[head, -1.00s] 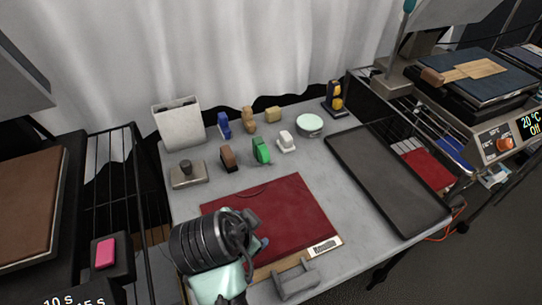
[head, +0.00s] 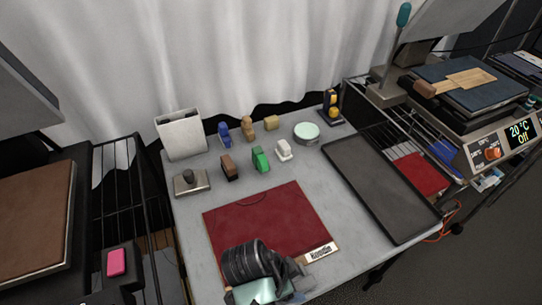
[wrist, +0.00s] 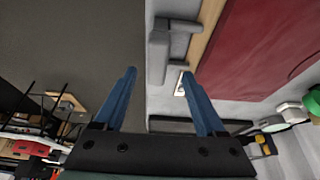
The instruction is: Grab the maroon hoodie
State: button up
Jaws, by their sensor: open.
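The maroon hoodie (head: 270,220) lies flat as a folded rectangle on the grey table, with a faint curved neckline at its far edge. A light strip with a dark-lettered label (head: 320,252) runs along its near edge. My arm covers its near left part in the head view. In the wrist view the hoodie (wrist: 265,45) fills the upper right. My gripper (wrist: 159,75) is open and empty, its two blue fingers spread wide over the table's front edge. The hoodie lies to the right of the fingers there, and I see no contact.
A grey handle-like bracket (wrist: 172,42) sits by the table's front edge. Several small coloured blocks, such as a green one (head: 261,160), stand behind the hoodie. A dark tray (head: 380,190) lies to the right. A wire rack (head: 125,215) stands left of the table.

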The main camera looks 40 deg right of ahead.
aim_at(298, 285)
jog(key=x, duration=0.4)
jog(key=shift+s+d+f, duration=0.1)
jog(key=shift+s+f, duration=0.15)
jog(key=shift+f, duration=0.1)
grip_shut()
jog(key=shift+r, duration=0.1)
dwell(1.0)
